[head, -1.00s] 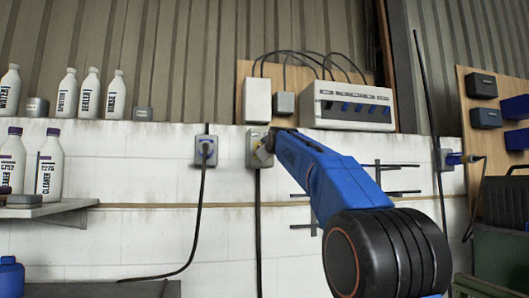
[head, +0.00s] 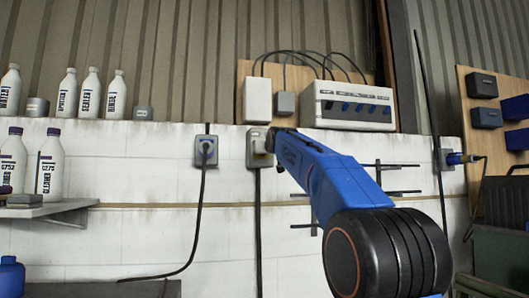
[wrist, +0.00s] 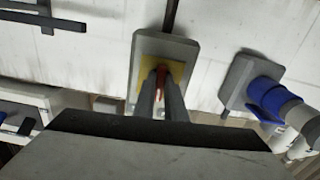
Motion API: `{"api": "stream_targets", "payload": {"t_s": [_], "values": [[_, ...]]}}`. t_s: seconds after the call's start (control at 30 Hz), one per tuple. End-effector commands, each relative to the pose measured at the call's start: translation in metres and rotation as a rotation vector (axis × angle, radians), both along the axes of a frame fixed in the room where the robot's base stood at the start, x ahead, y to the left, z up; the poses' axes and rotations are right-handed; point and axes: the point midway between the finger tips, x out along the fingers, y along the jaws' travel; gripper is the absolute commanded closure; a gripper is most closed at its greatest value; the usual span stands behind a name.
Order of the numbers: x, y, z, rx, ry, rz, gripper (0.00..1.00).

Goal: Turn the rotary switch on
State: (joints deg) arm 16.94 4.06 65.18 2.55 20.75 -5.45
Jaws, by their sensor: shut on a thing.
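The rotary switch (head: 257,151) is a grey box on the white wall, partly hidden behind my blue arm in the head view. In the wrist view the switch's grey box (wrist: 180,53) has a yellow plate (wrist: 178,71) with a red knob (wrist: 161,80) at its middle. My gripper (wrist: 161,82) is at the front of the plate, its two grey fingers shut on the red knob. The fingers hide most of the knob, so its exact angle is hard to tell.
A socket with a blue plug (head: 206,149) and hanging cable is just left of the switch; it also shows in the wrist view (wrist: 265,95). Dark pegs (head: 390,166) stick out from the wall at right. Bottles (head: 90,92) stand on the ledge at left.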

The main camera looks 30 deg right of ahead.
Motion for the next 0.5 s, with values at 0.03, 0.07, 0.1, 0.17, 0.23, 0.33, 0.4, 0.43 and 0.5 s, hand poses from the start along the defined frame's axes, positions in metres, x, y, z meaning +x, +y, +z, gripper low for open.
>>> {"api": "stream_targets", "payload": {"t_s": [0.03, 0.07, 0.1, 0.17, 0.23, 0.33, 0.4, 0.43, 0.5], "values": [[0.0003, 0.0002, -0.0009, 0.042, -0.010, 0.000, 1.00], [0.0003, 0.0003, -0.0009, 0.070, -0.018, 0.000, 1.00], [0.0003, 0.0004, -0.0009, 0.106, -0.028, 0.000, 1.00], [0.0004, 0.0006, -0.0008, 0.161, -0.044, 0.000, 1.00], [0.0004, 0.0007, -0.0008, 0.224, -0.062, 0.000, 1.00], [0.0005, 0.0010, -0.0009, 0.315, -0.088, 0.000, 1.00], [0.0005, 0.0012, -0.0009, 0.375, -0.106, -0.001, 1.00], [0.0006, 0.0013, -0.0008, 0.400, -0.113, -0.001, 1.00], [0.0006, 0.0014, -0.0008, 0.456, -0.129, -0.001, 1.00]]}}
